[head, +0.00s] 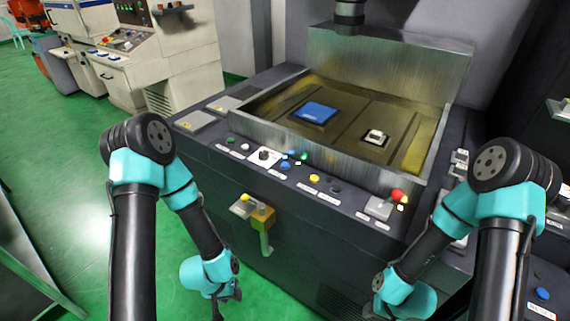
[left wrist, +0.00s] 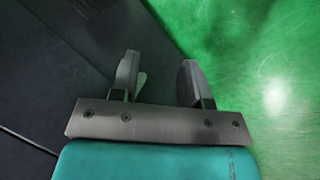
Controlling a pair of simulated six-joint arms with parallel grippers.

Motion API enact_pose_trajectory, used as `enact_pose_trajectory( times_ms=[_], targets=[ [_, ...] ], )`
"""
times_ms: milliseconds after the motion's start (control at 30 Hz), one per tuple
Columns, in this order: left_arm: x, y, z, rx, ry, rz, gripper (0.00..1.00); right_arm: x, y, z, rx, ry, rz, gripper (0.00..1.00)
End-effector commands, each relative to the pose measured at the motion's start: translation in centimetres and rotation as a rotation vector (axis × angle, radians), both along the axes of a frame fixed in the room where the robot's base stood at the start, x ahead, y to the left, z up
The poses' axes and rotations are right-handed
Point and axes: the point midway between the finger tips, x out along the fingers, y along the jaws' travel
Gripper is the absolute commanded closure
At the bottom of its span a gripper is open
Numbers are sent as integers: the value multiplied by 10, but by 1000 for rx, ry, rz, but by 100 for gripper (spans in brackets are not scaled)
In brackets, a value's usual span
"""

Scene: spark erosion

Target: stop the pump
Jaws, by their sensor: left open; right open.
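The dark machine's front panel (head: 330,205) carries a row of controls with small labels too small to read, so I cannot tell which one is the pump's. It has a black knob on a white plate (head: 264,155), blue buttons (head: 285,165), a green light (head: 303,155), a yellow button (head: 314,178), a black button (head: 336,188) and a red button (head: 397,195) at the right end. My left gripper (head: 226,304) hangs low in front of the machine, below the panel. It is open and empty in the left wrist view (left wrist: 160,75). My right gripper (head: 372,308) is low at the front right, mostly hidden by its arm.
A metal tank (head: 390,60) behind the panel holds a blue block (head: 315,113) and a small white piece (head: 377,137). Green floor (head: 70,180) lies open at the left.

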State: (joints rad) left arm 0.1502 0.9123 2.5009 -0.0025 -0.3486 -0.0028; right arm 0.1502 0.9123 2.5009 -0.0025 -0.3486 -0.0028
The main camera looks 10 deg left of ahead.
Motion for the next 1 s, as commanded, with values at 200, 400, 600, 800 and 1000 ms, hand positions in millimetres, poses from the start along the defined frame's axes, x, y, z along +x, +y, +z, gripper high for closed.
enact_pose_trajectory(
  times_ms=[200, 400, 600, 800, 1000],
  targets=[
    [0, 0, 0, 0, 0, 0, 68, 0, 0, 0, 0, 0, 0, 57],
    [0, 0, 0, 0, 0, 0, 87, 0, 0, 0, 0, 0, 0, 57],
    [0, 0, 0, 0, 0, 0, 100, 0, 0, 0, 0, 0, 0, 57],
    [0, 0, 0, 0, 0, 0, 100, 0, 0, 0, 0, 0, 0, 57],
    [0, 0, 0, 0, 0, 0, 100, 0, 0, 0, 0, 0, 0, 57]
  ],
)
